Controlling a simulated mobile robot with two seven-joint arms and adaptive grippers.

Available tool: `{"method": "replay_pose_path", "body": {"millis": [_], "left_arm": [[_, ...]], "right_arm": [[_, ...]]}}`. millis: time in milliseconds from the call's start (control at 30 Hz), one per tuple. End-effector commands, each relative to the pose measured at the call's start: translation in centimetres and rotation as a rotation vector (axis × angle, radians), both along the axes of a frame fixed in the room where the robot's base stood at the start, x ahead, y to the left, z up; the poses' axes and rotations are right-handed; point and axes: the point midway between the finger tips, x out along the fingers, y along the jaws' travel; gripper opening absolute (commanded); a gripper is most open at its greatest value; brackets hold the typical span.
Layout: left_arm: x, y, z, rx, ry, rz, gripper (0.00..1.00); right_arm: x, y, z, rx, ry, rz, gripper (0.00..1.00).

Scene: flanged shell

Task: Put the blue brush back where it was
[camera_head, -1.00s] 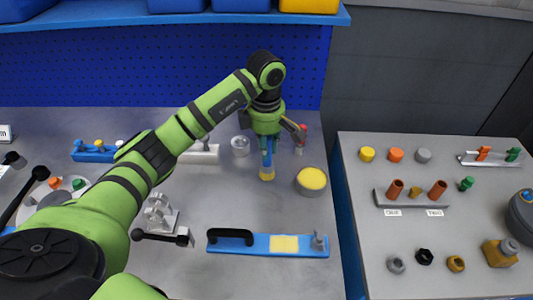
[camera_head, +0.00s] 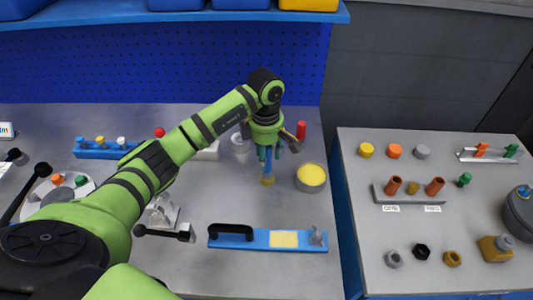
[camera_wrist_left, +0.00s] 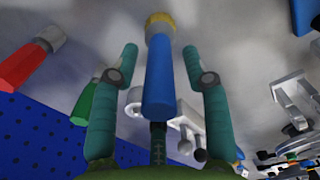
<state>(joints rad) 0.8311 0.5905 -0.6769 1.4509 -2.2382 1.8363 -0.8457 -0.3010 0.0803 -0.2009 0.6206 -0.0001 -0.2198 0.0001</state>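The blue brush (camera_head: 268,160) stands upright, yellow bristles down, below my left gripper (camera_head: 269,152). In the left wrist view the brush's blue handle (camera_wrist_left: 158,75) lies between the two teal fingers of my left gripper (camera_wrist_left: 158,62). A gap shows on each side of the handle, so the fingers are open around it. Whether the bristles touch the table is hard to tell. My right gripper is not in view.
A bowl with yellow contents (camera_head: 311,177) stands right of the brush. A red-handled thing (camera_head: 301,130) stands behind. A blue tray with a black handle (camera_head: 258,238) lies in front. A pale cylinder (camera_head: 240,146) is to the left. A side table (camera_head: 450,270) is at right.

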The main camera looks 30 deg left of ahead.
Motion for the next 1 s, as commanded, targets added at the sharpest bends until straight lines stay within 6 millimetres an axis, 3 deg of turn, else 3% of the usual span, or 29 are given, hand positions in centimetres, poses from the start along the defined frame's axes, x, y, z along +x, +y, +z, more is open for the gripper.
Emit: {"method": "replay_pose_path", "body": {"millis": [133, 267, 533, 700, 1000], "left_arm": [[0.0, 0.0, 0.4, -0.001, 0.000, 0.000, 0.47], [0.2, 0.1, 1.7, 0.000, -0.006, 0.000, 0.47], [0.1, 0.1, 7.6, 0.001, -0.007, 0.000, 0.47], [0.0, 0.1, 10.7, 0.002, -0.004, 0.001, 0.47], [-0.1, 0.1, 12.3, 0.000, 0.000, 0.001, 0.47]], "right_arm": [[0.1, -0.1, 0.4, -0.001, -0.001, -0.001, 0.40], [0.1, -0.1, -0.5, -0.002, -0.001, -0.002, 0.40], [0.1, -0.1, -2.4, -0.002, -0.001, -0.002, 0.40], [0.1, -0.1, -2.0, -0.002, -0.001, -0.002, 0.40], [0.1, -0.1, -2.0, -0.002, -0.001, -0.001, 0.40]]}}
